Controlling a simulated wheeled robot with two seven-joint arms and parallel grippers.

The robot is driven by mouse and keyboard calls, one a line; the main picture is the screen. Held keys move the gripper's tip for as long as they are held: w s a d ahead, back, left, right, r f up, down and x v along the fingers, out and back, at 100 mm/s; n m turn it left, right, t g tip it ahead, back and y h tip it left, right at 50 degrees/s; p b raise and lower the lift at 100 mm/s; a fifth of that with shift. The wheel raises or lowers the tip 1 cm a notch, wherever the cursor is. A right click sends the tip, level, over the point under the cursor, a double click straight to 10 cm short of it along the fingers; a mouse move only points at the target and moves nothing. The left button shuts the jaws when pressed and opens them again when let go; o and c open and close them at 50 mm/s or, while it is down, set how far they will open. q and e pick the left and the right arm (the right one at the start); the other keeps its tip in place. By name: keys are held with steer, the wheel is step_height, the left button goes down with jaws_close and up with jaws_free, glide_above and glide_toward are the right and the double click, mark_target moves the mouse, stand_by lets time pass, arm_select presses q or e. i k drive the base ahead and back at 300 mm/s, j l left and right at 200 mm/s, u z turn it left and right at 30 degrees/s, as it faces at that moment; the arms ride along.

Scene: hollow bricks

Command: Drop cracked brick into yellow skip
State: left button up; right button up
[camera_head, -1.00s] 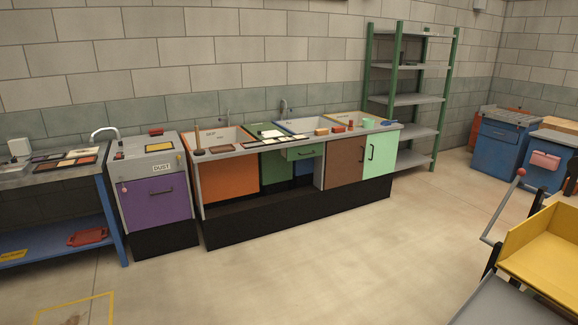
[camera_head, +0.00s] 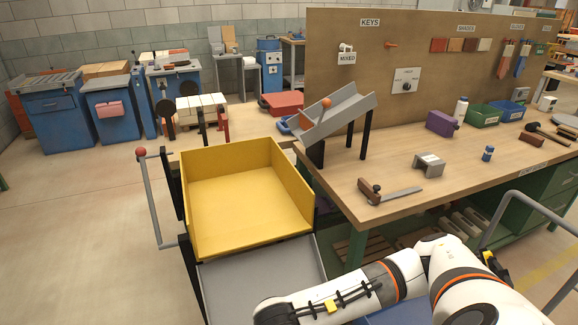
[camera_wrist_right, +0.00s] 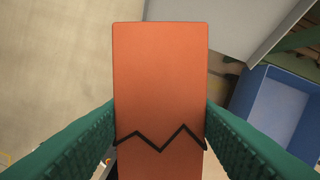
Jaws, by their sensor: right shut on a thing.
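In the right wrist view, an orange-red brick (camera_wrist_right: 160,80) with a black zigzag crack line fills the middle. My right gripper (camera_wrist_right: 160,125) has a green finger on each side of the brick and is shut on it. In the head view my right arm reaches in at the bottom, but its gripper and the brick are out of frame. The yellow skip (camera_head: 240,208) stands at centre left, open at the top and visibly empty, above a grey tray. My left gripper is in neither view.
A grey tray (camera_head: 262,280) sits just in front of the skip. A lever with a red knob (camera_head: 141,152) rises at the skip's left. A wooden bench (camera_head: 460,170) with a grey chute (camera_head: 335,110) and tools stands at right. A blue bin (camera_wrist_right: 275,112) shows in the wrist view.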

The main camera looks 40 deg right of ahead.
mark_target(240, 190)
steer(key=i+l+z, duration=0.1)
steer(key=i+l, duration=0.15)
steer(key=i, duration=0.2)
steer(key=i+l+z, duration=0.1)
steer(key=i, duration=0.3)
steer(key=i+l+z, duration=0.1)
steer(key=i+l, duration=0.15)
steer(key=i, duration=0.2)
steer(key=i+l+u, duration=0.15)
steer(key=i, duration=0.2)
